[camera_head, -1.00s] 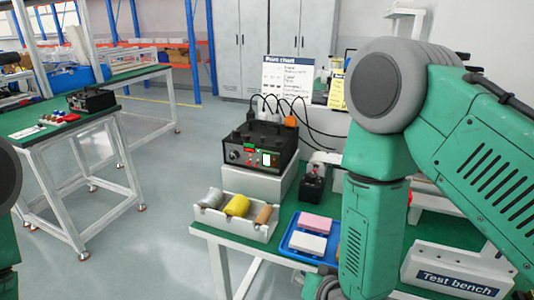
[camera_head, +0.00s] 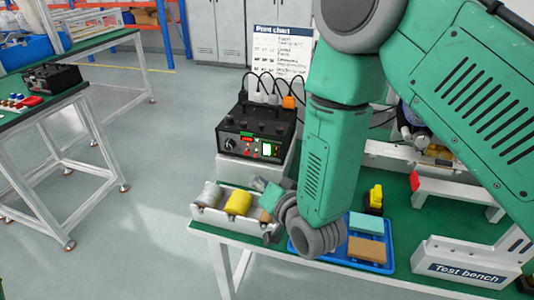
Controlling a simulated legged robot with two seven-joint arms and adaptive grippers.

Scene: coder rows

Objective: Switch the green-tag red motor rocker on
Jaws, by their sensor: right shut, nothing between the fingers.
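A black control box (camera_head: 256,133) stands on a white plinth at the back left of the bench. Its front has a knob, a small red display and a bright green-lit part. Small red marks show there, but the green-tag red rocker and its position are too small to make out. My right arm comes down from the upper right. Its wrist bends left, and my right gripper (camera_head: 262,186) is small and partly hidden, in front of the plinth and over the right end of the roll tray. It is shut and empty, apart from the box's front panel. My left gripper is out of view.
A pale tray (camera_head: 207,218) holds grey, yellow and brown rolls below the box. A blue tray (camera_head: 384,267) with teal and tan blocks lies partly behind my wrist. Cables rise behind the box near a chart (camera_head: 280,45). A "Test bench" sign (camera_head: 465,272) stands front right.

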